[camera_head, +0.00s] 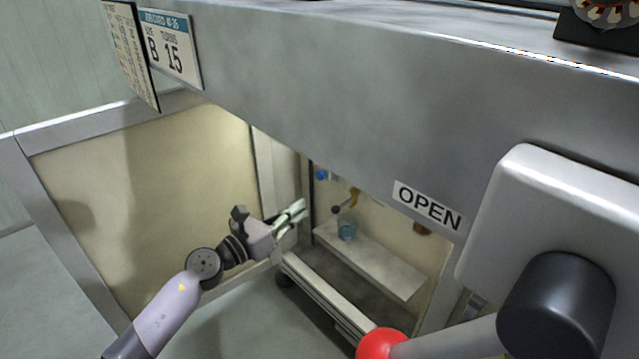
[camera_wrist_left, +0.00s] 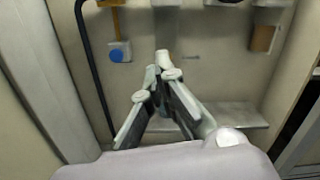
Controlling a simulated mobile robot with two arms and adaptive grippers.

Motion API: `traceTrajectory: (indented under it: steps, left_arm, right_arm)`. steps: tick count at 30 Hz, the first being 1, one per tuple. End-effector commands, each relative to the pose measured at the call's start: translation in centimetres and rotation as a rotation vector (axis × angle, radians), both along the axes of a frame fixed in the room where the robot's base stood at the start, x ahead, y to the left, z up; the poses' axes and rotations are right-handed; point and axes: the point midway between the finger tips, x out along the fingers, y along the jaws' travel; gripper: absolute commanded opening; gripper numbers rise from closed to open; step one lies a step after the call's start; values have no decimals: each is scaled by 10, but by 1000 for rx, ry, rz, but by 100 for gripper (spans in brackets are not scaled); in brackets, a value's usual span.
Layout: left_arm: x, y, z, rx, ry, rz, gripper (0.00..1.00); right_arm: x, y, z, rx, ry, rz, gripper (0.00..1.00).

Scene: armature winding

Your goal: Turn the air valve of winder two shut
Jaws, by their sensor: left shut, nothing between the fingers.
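Under the winder bench, in the head view, a brass-coloured fitting with a small dark knob (camera_head: 348,201) sits on the back panel; it may be the air valve, but it is too small to be sure. A blue round knob (camera_head: 321,174) is to its left, and a blue knob also shows in the left wrist view (camera_wrist_left: 117,55). My left gripper (camera_head: 301,210) reaches into the opening from the left, its fingers closed together and empty, short of the panel. In the left wrist view its fingertips (camera_wrist_left: 156,80) overlap a pale piece behind them; contact cannot be told.
The bench front bears an OPEN label (camera_head: 428,205). A lever with a red ball (camera_head: 380,344) sticks out at the lower right. A beige side panel (camera_head: 150,190) borders the left.

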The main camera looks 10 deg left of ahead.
Motion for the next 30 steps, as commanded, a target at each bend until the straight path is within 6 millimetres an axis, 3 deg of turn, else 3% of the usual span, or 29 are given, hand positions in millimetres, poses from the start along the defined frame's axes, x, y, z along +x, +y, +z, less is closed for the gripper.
traceTrajectory:
  steps: [5, 16, 18, 21, 30]
  left_arm:
    - [19, -12, 3, -3, -3, 0, 0]
    - [84, -55, 5, -4, -2, 0, 0]
    - [86, -52, 22, 0, -5, 1, 0]
    - [89, -52, 34, -1, -3, 0, 0]
    - [92, -51, 44, -1, 0, 0, 0]
  right_arm:
    - [0, 0, -2, 0, 1, 0, 64]
    - [5, 2, -9, -9, -12, 0, 64]
    - [4, 1, 6, -4, -32, -2, 64]
    - [1, 0, 3, 1, -17, -2, 64]
    - [-1, 0, -2, 2, -2, 0, 64]
